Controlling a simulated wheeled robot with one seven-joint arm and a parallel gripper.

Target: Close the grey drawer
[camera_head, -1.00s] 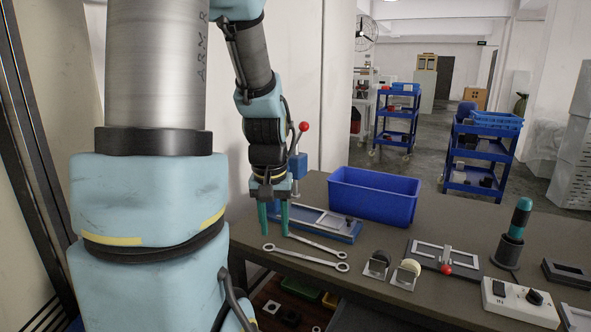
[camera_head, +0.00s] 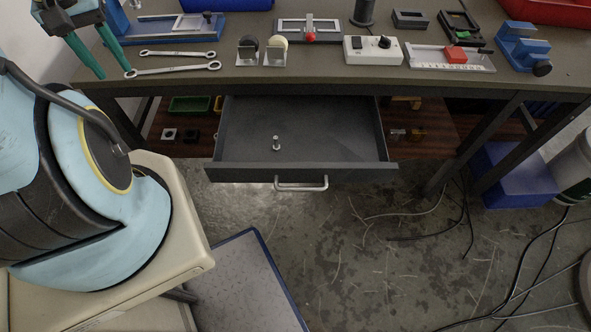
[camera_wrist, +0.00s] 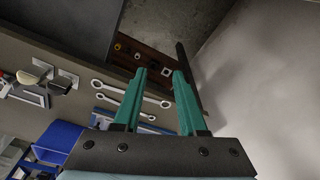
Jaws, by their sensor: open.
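The grey drawer (camera_head: 330,173) is pulled out from under the workbench in the head view. Its interior shows from above, with a small metal peg-like item (camera_head: 276,143) inside. A pale metal bar handle (camera_head: 301,186) is on its front face. My gripper (camera_head: 115,72) is at the upper left of the head view, over the left end of the bench, well apart from the drawer. In the wrist view its two teal fingers (camera_wrist: 160,72) are spread with nothing between them. A dark grey surface at the wrist view's upper left may be the drawer.
The workbench (camera_head: 330,75) holds two wrenches (camera_head: 172,70), a white control box (camera_head: 373,50) and several fixtures. A shelf with small parts lies under it. Bench legs flank the drawer. A blue box (camera_head: 515,175) and loose cables lie at the right. Floor before the drawer is open.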

